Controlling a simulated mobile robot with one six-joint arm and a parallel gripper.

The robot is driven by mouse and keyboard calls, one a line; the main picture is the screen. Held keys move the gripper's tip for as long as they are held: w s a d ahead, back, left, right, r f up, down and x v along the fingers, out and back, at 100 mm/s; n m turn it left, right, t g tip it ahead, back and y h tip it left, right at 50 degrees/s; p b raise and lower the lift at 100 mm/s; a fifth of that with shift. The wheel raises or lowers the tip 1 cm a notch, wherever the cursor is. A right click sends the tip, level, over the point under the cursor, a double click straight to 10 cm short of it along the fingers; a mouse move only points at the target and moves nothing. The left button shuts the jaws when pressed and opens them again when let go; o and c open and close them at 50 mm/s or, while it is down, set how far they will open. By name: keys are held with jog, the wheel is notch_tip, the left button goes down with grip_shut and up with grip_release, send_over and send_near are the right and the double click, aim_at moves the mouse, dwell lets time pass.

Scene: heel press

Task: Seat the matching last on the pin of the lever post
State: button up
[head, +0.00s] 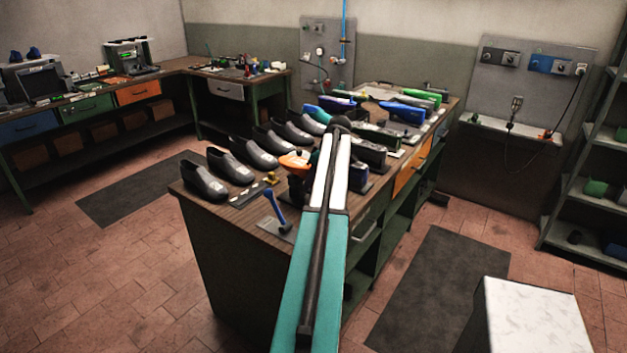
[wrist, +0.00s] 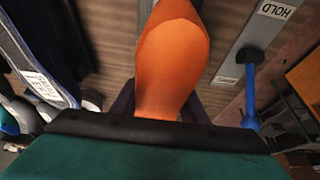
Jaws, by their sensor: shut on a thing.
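An orange last (wrist: 172,50) fills the middle of the wrist view, between the dark fingers of my gripper (wrist: 160,108), which is shut on it. In the head view the orange last (head: 294,161) is partly hidden by my arm, over the near part of the bench. A grey plate (wrist: 238,62) with a HOLD label and a blue lever (wrist: 250,95) lies right of the last in the wrist view. This blue lever (head: 274,205) stands tilted at the bench's near end in the head view. I cannot make out a pin on it.
Black shoes (head: 205,182) stand in a row along the bench's left side. Blue and green lasts (head: 403,112) lie toward its far end. Dark blocks (head: 368,152) stand right of my arm. A white-topped block (head: 535,312) is at lower right.

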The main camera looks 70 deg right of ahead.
jog(key=shift+f, duration=0.25)
dwell(0.4)
jog(key=o, duration=1.4)
jog(key=shift+f, duration=0.1)
jog(key=shift+b+v, duration=2)
jog(key=shift+v, duration=5)
